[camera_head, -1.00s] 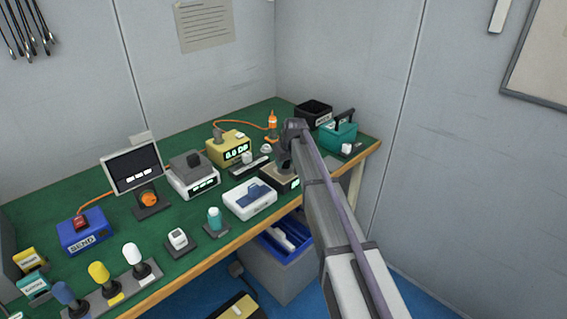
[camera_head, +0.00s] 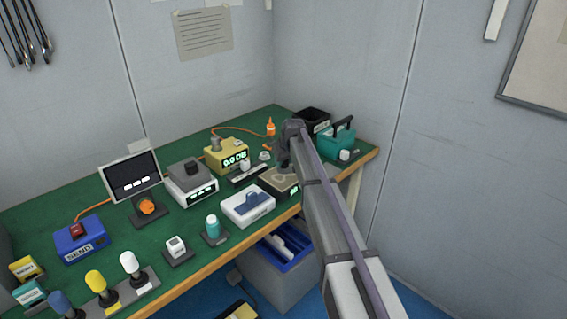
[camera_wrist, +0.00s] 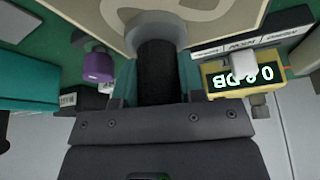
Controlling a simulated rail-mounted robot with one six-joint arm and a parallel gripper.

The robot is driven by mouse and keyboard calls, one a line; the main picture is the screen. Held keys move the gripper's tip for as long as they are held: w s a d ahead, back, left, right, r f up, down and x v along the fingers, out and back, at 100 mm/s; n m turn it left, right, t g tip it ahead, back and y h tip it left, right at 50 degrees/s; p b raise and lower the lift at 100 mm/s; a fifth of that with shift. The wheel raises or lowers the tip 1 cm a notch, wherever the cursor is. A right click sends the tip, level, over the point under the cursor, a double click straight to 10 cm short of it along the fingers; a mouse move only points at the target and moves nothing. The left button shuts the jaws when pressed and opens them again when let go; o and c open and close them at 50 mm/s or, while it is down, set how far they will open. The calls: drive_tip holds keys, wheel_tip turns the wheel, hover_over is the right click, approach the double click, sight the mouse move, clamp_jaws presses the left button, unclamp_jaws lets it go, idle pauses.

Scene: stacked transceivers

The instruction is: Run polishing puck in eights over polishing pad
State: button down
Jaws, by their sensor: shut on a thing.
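The polishing pad (camera_head: 283,181) is the tan top of a dark box near the bench's front edge, with a small green display on its front. In the wrist view the pad (camera_wrist: 108,12) shows part of a looping track line. The polishing puck has a grey round base (camera_wrist: 153,28) and a black upright handle (camera_wrist: 157,72). The base is over the pad and seems to rest on it; contact is hard to see. My gripper (camera_wrist: 157,92) is shut on the handle, a finger on each side. In the head view my arm hides the puck.
A yellow meter (camera_head: 228,154) stands behind the pad, with a labelled strip (camera_head: 248,174) in front of it. A white box with a blue top (camera_head: 248,205) is left of the pad. A teal case (camera_head: 337,138) and black bin (camera_head: 313,120) are at right.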

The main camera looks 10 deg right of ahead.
drive_tip(key=shift+w+d, duration=0.35)
drive_tip(key=shift+d, duration=0.2)
wheel_tip(320, 180, up, 6)
drive_tip(key=p, duration=0.5)
drive_tip(key=shift+f+p, duration=0.1)
drive_tip(key=shift+p, duration=0.3)
